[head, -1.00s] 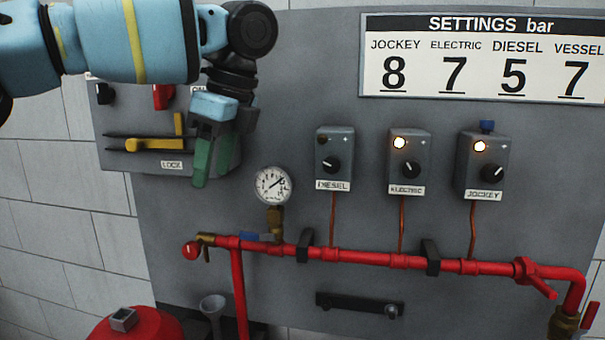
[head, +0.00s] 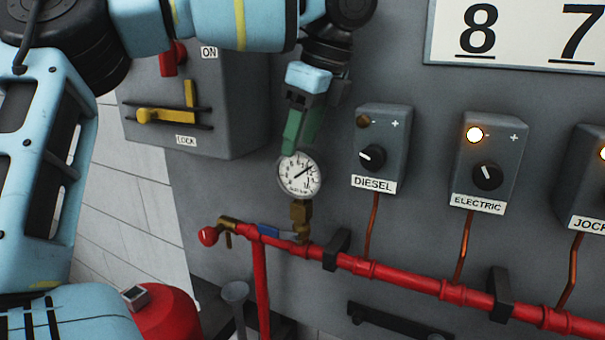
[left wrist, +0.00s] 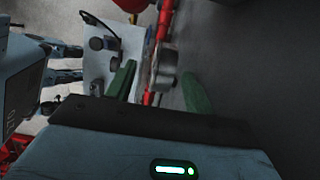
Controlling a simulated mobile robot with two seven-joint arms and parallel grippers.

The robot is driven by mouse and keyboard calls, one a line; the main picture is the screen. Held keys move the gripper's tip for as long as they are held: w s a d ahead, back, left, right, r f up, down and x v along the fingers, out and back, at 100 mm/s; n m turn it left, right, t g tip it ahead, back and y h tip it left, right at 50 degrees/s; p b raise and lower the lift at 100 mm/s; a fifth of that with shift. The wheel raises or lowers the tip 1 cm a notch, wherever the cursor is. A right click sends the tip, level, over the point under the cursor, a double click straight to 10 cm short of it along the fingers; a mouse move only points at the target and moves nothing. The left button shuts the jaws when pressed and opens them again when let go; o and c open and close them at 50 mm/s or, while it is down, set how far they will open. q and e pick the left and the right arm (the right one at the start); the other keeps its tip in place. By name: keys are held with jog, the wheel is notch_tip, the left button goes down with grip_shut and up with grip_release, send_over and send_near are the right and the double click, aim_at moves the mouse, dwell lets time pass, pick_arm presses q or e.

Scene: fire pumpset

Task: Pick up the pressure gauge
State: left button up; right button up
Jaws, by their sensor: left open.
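The pressure gauge (head: 299,175) is a round white dial with a metal rim, standing upright on a brass fitting (head: 300,214) on the red pipe. My left gripper (head: 289,150) has green fingers and comes down from above to the top edge of the dial. In the left wrist view the gauge (left wrist: 165,70) shows edge-on between the two spread green fingers (left wrist: 158,88). The left gripper is open, and I cannot tell whether a finger touches the gauge. My right gripper is not in view.
The red pipe (head: 400,279) runs across the grey panel, with a blue-handled valve (head: 268,230) close to the gauge. The diesel box (head: 382,147) stands to the right, and a grey switch box (head: 222,110) to the left. A red vessel (head: 170,312) and a funnel (head: 236,293) are below.

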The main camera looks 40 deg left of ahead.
aim_at(299, 167)
pick_arm(q)
jog(key=shift+w+a+f, duration=0.1)
jog(key=shift+a+f, duration=0.1)
jog(key=shift+f, duration=0.85)
jog(key=p+x, duration=0.1)
jog(key=x, duration=0.3)
jog(key=shift+w+d+f, duration=0.1)
jog(key=shift+w+f, duration=0.1)
grip_shut()
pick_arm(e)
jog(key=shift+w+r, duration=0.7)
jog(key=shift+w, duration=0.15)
